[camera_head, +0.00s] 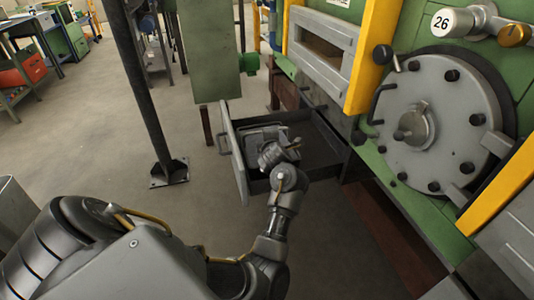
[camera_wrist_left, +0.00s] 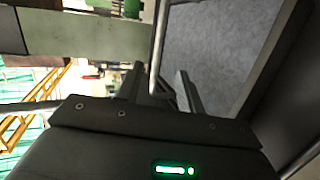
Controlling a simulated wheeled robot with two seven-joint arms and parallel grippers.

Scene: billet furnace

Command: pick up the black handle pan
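An open grey drawer (camera_head: 240,165) stands out from the green furnace, with a tall front panel and a dark inside. My left arm reaches over it, and the left gripper (camera_head: 268,135) is at the front panel, partly hidden by my wrist. In the left wrist view, the left gripper (camera_wrist_left: 170,88) has its two fingers apart. No separate black-handled pan can be made out. My right gripper is not in view.
The furnace (camera_head: 360,150) with its round grey door (camera_head: 440,125) and yellow bars fills the right. A dark post (camera_head: 145,90) with a bolted foot stands left of the drawer. Open floor (camera_head: 205,205) lies between them. A green panel (camera_head: 208,50) stands behind.

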